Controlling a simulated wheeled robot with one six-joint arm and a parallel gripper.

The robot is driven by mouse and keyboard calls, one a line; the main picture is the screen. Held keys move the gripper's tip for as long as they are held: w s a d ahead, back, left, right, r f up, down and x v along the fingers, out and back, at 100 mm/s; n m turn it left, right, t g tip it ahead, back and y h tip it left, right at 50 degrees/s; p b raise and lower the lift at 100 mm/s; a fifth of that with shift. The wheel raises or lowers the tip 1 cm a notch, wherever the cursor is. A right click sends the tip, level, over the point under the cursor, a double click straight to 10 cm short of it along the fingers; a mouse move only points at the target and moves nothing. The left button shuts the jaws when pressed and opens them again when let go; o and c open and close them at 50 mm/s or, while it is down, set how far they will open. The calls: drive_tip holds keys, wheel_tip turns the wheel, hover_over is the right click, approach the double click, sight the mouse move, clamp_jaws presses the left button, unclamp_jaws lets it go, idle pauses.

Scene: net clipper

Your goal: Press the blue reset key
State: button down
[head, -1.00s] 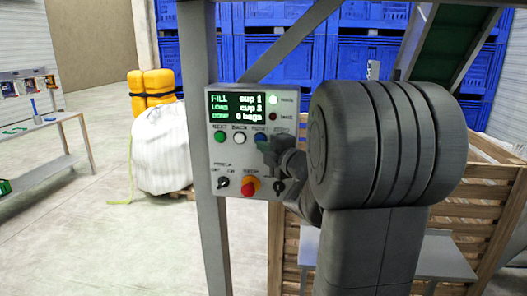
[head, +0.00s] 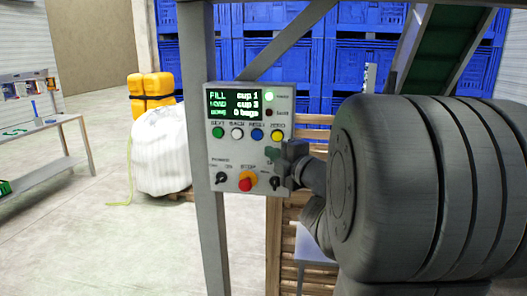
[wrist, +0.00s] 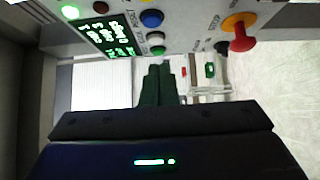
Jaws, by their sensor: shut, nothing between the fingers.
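The blue reset key (head: 257,135) is on the grey control panel (head: 225,160), in a row between a white key (head: 237,133) and a yellow key (head: 277,136). It is fully visible in the head view and also shows in the wrist view (wrist: 152,18). My gripper (head: 273,156) is below and right of the blue key, beside the panel's right side. In the wrist view its dark green fingers (wrist: 158,72) are together and empty, apart from the blue key. I cannot tell the exact gap to the panel face.
A green key (head: 218,134), a red stop knob on yellow (head: 246,183) and black switches (head: 222,178) share the panel. A lit display (head: 235,103) is above the keys. A post (head: 200,200) stands along its left side. A wooden crate (head: 290,230) is behind.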

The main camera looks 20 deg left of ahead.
drive_tip(key=v, duration=0.3)
drive_tip(key=shift+d+f, duration=0.1)
drive_tip(key=shift+d, duration=0.1)
drive_tip(key=shift+a, duration=0.15)
idle(0.4)
